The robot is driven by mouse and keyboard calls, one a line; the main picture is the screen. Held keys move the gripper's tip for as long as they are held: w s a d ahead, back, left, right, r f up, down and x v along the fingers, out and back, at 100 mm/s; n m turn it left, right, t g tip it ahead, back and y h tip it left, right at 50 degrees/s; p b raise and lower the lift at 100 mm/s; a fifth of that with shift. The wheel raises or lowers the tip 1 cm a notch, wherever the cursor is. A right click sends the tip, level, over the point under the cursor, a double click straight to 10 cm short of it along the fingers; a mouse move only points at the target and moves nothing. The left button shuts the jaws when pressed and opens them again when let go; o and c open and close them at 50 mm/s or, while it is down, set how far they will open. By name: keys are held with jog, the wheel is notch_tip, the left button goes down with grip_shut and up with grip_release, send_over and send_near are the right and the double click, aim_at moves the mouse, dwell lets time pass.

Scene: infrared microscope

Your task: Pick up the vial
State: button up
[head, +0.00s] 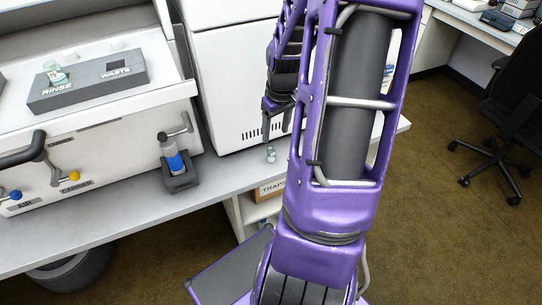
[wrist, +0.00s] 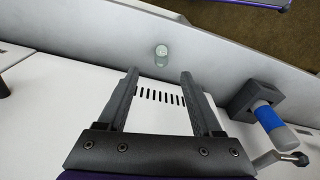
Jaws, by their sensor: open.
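The vial (head: 271,154) is small and clear with a pale top. It stands on the grey bench near its front edge, in front of the white instrument. In the wrist view the vial (wrist: 161,53) stands beyond the fingertips, roughly midway between them. My gripper (head: 277,124) points down above the bench, a little above the vial in the head view. In the wrist view my gripper (wrist: 159,73) has its two fingers wide apart with nothing between them. The vial is not touched by either finger.
The grey bench (head: 100,215) runs along the instruments. A blue-banded bottle (head: 174,158) in a dark holder stands left of the vial. The white cabinet (head: 235,85) with vents rises right behind the vial. A grey rack (head: 85,85) marked RINSE and WASTE holds another vial (head: 55,72).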

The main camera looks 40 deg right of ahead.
aim_at(271, 149)
jog(key=f, duration=0.3)
jog(key=w+f+b, duration=0.1)
jog(key=f, duration=0.2)
jog(key=f+b, duration=0.1)
jog(key=f, duration=0.3)
jog(key=shift+w+a+f, duration=0.1)
jog(key=shift+w, duration=0.25)
grip_shut()
